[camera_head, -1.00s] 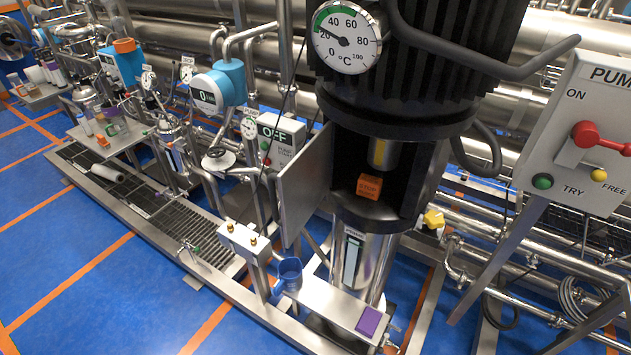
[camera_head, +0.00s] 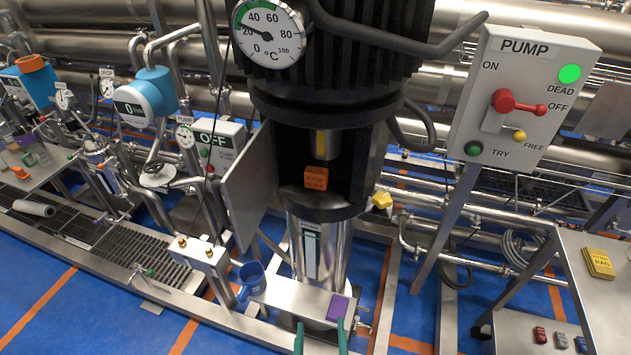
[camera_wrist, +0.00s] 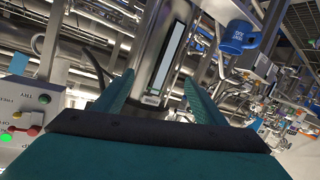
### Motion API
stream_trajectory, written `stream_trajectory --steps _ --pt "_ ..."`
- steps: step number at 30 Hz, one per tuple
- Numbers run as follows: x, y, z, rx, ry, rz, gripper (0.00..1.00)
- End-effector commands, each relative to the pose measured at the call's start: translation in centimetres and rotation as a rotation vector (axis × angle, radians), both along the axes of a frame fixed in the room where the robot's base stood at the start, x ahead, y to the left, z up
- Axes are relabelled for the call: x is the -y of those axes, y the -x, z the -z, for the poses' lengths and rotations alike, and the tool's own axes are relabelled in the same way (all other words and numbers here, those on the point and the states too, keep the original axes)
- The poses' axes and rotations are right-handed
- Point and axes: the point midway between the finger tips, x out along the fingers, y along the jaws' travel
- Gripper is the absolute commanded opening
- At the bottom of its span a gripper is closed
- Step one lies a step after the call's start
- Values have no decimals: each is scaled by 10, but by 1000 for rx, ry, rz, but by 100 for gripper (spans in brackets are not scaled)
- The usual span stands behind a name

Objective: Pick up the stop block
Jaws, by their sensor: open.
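The orange stop block (camera_head: 316,178) sits inside the open dark housing of the pump, on its lower ledge, below a steel shaft with a yellow mark. The open cabinet door (camera_head: 249,190) stands to its left. My gripper (camera_head: 322,338) shows at the bottom edge of the head view as two green fingertips, apart and empty, below and nearer than the block. In the wrist view my gripper (camera_wrist: 155,95) has its fingers spread with nothing between them, facing the steel cylinder (camera_wrist: 165,50) under the housing. The block is not visible in the wrist view.
The pump switch panel (camera_head: 520,97) stands at the right. A side table (camera_head: 607,285) with yellow tags is at the lower right.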

Motion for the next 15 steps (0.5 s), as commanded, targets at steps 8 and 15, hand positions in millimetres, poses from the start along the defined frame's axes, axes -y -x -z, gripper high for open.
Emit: stream_trajectory --steps 8,15 --pt "0 -84 -49 9 41 54 65" --pt "-2 -139 -104 1 28 126 65"
